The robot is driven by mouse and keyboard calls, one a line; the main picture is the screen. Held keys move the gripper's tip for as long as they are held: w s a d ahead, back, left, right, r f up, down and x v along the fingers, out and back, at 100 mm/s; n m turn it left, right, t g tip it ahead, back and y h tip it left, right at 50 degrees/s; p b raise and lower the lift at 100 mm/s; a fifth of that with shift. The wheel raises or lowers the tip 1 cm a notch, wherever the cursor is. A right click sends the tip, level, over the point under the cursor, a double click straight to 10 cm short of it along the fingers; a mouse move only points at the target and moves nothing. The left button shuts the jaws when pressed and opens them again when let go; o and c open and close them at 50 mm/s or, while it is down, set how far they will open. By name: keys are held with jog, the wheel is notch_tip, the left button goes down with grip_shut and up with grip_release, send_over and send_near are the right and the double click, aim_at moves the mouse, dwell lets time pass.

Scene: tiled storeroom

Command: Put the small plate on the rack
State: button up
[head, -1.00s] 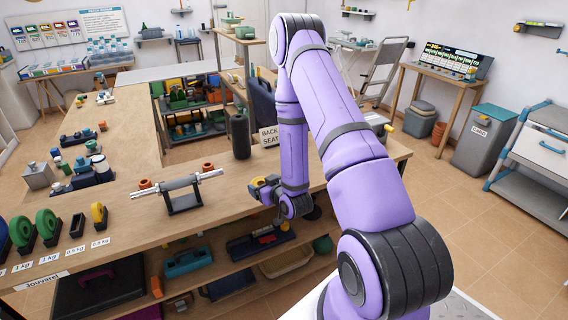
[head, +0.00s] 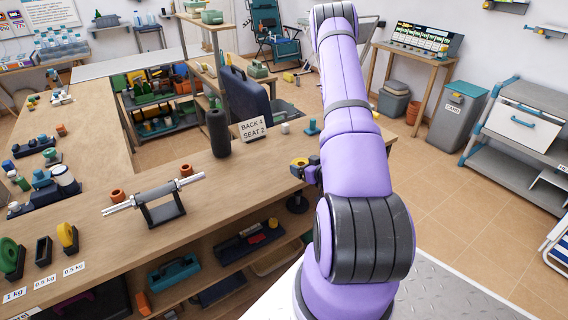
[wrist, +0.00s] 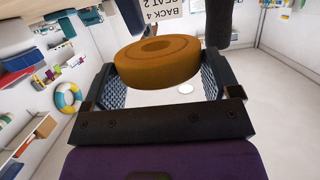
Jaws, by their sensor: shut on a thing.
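My gripper (wrist: 172,85) is shut on a small orange-yellow plate (wrist: 157,62), a thick disc held between the two dark jaws in the wrist view. In the head view, the plate (head: 299,162) shows at the left of my arm, by the right part of the workbench's front edge; the arm hides most of the gripper. A silver bar rests on a black stand (head: 163,213) on the bench, left of the gripper and apart from it.
A dark upright cylinder (head: 218,132) and a "BACK 4 SEAT 2" sign (head: 252,129) stand on the bench behind the gripper. A blue peg-like piece (head: 312,127) is near the right end. Orange rings (head: 118,195) lie near the bar. The bench between bar and gripper is clear.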

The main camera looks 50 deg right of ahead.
aim_at(287, 169)
jog(key=x, duration=0.4)
jog(key=f+x, duration=0.1)
jog(key=x, duration=0.3)
jog(key=shift+w+f, duration=0.15)
jog(key=shift+f, duration=0.2)
jog(key=shift+w+d+f, duration=0.25)
jog(key=shift+w+f, duration=0.65)
jog(key=shift+w, duration=0.2)
jog(key=shift+f, duration=0.1)
jog(key=o, duration=1.1)
